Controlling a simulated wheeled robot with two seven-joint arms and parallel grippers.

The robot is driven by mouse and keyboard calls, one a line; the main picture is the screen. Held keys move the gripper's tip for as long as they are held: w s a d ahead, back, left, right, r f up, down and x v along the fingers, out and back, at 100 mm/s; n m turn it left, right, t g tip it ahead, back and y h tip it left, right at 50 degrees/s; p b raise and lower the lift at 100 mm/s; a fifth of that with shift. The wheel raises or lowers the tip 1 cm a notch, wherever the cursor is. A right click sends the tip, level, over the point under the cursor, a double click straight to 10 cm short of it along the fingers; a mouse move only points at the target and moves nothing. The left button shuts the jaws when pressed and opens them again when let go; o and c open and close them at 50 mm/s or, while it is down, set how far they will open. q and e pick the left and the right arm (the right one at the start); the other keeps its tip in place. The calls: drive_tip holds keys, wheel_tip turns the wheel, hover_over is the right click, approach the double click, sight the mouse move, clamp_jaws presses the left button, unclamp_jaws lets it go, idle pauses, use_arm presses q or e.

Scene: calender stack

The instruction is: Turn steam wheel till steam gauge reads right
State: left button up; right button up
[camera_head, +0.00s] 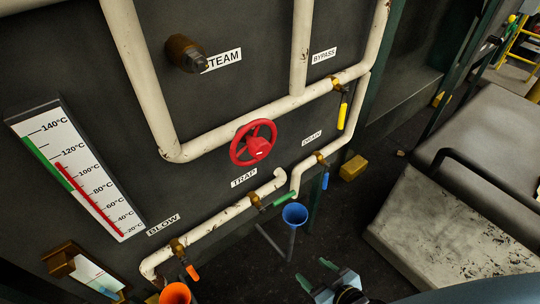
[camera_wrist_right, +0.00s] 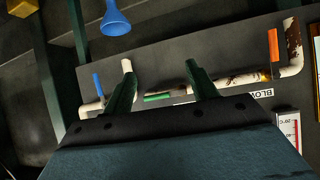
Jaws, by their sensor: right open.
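A brass valve stem (camera_head: 187,54) with a dark end sticks out beside the STEAM label (camera_head: 222,60) on the dark panel. No wheel shows on it. A red spoked handwheel (camera_head: 254,142) sits lower on the panel, just above the TRAP label. The gauge (camera_head: 85,170) at the left is a white tilted scale in °C. Its red bar ends a little below the 120 mark, alongside the green band. My right gripper (camera_head: 316,273) is open and empty, low in front of the panel, below and apart from the wheel. Its two green fingers also show in the right wrist view (camera_wrist_right: 160,70).
Cream pipes (camera_head: 228,120) cross the panel, with yellow (camera_head: 342,115), green, blue and orange valve levers. A blue funnel (camera_head: 294,214) and an orange funnel (camera_head: 175,293) stand below. A brass block (camera_head: 352,168) lies on the floor. A worn grey bench (camera_head: 450,230) stands at the right.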

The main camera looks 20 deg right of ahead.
wheel_tip(320, 180, up, 14)
drive_tip(key=w+a+t+y+p, duration=0.1)
drive_tip(key=w+a+t, duration=0.1)
drive_tip(key=t, duration=0.1)
drive_tip(key=t+y+p, duration=0.1)
drive_tip(key=t+y, duration=0.1)
drive_tip(key=t, duration=0.1)
approach(264, 151)
drive_tip(key=shift+n, duration=0.4)
drive_tip(key=p+x, duration=0.1)
drive_tip(key=x, duration=0.7)
drive_tip(key=shift+w+a, duration=0.2)
drive_tip(key=c, duration=1)
drive_tip(key=m+p, duration=0.1)
drive_tip(key=p, duration=0.2)
drive_tip(key=shift+r+m, duration=0.25)
drive_tip(key=shift+m, duration=0.15)
drive_tip(key=shift+m+p, duration=0.55)
drive_tip(key=shift+m, duration=0.15)
drive_tip(key=shift+f, duration=0.2)
